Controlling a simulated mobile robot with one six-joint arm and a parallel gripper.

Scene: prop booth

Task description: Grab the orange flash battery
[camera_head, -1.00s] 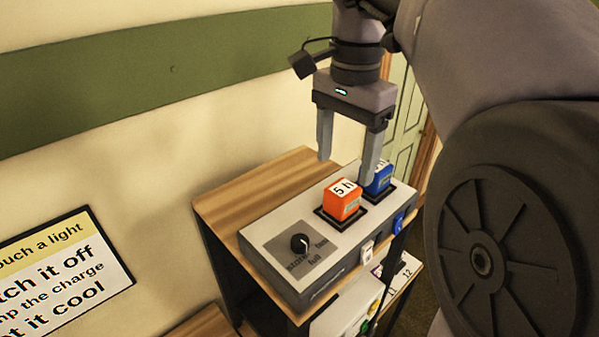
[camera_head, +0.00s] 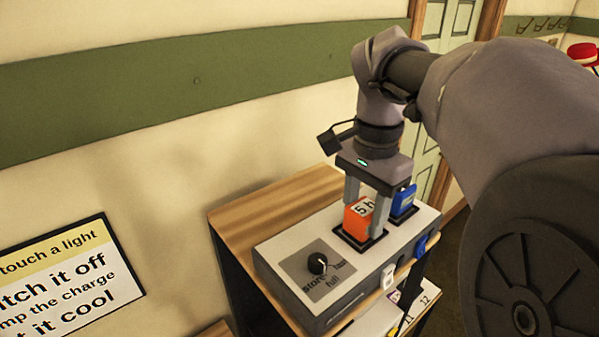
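The orange flash battery (camera_head: 357,223), marked "5 h" on top, sits upright in a black-rimmed slot of the grey charger (camera_head: 283,257). My gripper (camera_head: 367,208) has come down over it, pointing downward. One finger stands at the battery's far left side and the other at its right side, close against it. The gripper looks shut on the battery, though the far finger's contact is partly hidden behind it. A blue battery (camera_head: 403,200) stands in the slot just behind and to the right, close to the right finger.
The wall is close on the left, with a framed sign (camera_head: 68,275). A door (camera_head: 437,65) stands behind.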

